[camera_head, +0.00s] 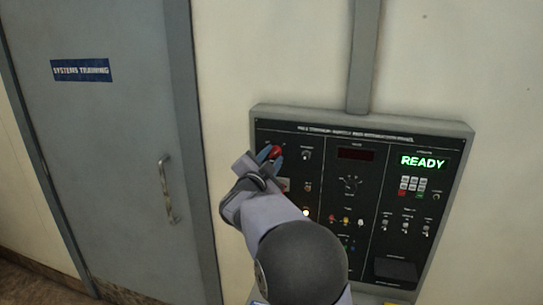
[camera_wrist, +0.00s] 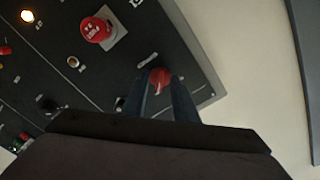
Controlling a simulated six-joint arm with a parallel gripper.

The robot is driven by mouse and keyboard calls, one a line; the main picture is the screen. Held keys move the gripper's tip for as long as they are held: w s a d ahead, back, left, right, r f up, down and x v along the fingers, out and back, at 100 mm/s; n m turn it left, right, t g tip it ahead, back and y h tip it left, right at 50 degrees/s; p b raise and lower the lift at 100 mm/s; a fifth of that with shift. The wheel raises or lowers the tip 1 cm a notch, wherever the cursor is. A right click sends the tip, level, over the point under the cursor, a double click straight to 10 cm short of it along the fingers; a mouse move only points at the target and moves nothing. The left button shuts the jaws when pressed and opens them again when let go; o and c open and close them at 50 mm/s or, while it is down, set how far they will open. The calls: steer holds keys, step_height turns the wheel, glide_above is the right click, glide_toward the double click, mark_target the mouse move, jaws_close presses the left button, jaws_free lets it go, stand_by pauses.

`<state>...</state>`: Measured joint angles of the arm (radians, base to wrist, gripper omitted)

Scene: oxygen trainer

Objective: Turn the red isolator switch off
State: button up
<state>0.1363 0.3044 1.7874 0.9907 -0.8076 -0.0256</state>
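The red isolator switch (camera_head: 275,152) is a small round red knob at the upper left of the black control panel (camera_head: 330,150). In the wrist view the red knob (camera_wrist: 160,77) sits between my two dark blue fingertips, with a small pale mark on its lower part. My gripper (camera_head: 271,158) reaches up to the panel with one finger on each side of the knob. In the wrist view my gripper (camera_wrist: 161,88) flanks it closely; whether the fingers press on it cannot be told. My arm hides part of the panel below.
A red mushroom button (camera_wrist: 97,30) on a pale plate is near the knob. Other small knobs, lit lamps and a keypad (camera_head: 413,184) fill the panel. A green READY display (camera_head: 422,162) is lit. A grey door (camera_head: 110,130) with a handle stands left.

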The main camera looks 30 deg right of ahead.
jaws_close()
